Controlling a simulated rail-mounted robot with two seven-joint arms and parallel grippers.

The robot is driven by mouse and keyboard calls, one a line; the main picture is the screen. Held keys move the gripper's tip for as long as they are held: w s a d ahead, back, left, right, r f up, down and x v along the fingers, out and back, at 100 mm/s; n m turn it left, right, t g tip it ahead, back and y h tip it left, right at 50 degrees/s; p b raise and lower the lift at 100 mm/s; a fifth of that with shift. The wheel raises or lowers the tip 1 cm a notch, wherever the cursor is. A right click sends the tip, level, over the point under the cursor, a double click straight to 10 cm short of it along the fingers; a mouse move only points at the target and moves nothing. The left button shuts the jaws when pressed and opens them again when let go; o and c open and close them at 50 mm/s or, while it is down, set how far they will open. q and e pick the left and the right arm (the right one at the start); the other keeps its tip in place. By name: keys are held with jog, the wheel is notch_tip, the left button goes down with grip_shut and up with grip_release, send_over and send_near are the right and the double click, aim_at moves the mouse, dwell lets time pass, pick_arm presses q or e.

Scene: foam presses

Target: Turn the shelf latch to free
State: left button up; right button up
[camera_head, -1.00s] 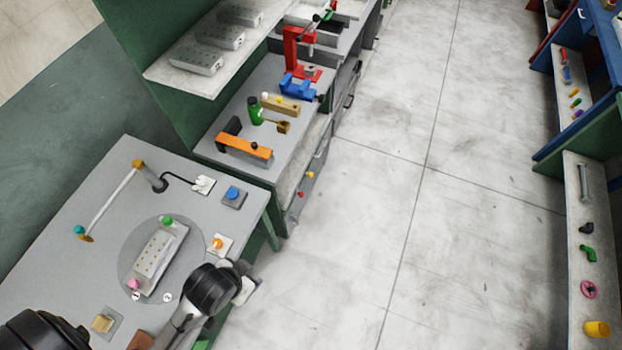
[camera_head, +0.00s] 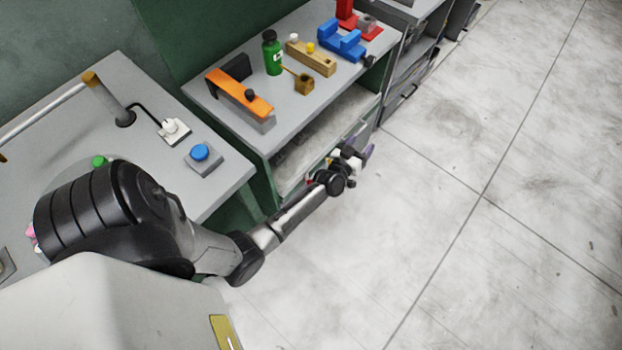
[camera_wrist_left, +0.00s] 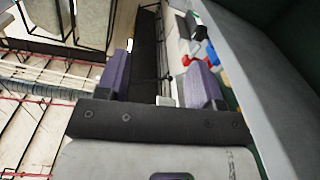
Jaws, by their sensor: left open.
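The shelf latch is hard to make out. A small red part (camera_head: 309,181) shows at the front of the shelf under the second bench, partly behind my left arm. My left gripper (camera_head: 355,156) is open in front of this shelf's front edge, with its purple fingers apart. In the left wrist view the fingers (camera_wrist_left: 162,65) stand either side of a gap. A small red piece (camera_wrist_left: 187,60) shows near the right finger; I cannot tell whether it is the latch or whether anything touches it. My right gripper is out of view.
The bench top above holds an orange-armed press (camera_head: 240,95), a green bottle (camera_head: 272,55), a wooden block (camera_head: 311,58) and a blue fixture (camera_head: 341,42). A blue button (camera_head: 200,152) sits on the near table. The floor to the right is clear.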

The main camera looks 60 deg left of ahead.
pick_arm(q)
jog(key=s+a+f+n+g+y+b, duration=0.1)
jog(key=a+f+n+g+y+b, duration=0.2)
jog(key=f+n+g+y+b, duration=0.5)
jog(key=a+f+n+g+y+b, duration=0.1)
jog(key=a+f+n+y+b, duration=0.2)
jog(key=f+b, duration=0.65)
jog(key=s+d+f+n+g+h+b, duration=0.1)
jog(key=s+d+f+n+g+b, duration=0.3)
jog(key=f+g, duration=0.4)
jog(key=s+d+f+n+g+b, duration=0.2)
jog(key=d+f+g+b, duration=0.35)
jog(key=f, duration=0.35)
jog(key=p+x, duration=0.1)
jog(key=x, duration=0.6)
jog(key=p+x, duration=0.1)
jog(key=x, duration=0.6)
jog(key=shift+a+f, duration=0.15)
jog(key=shift+f, duration=0.1)
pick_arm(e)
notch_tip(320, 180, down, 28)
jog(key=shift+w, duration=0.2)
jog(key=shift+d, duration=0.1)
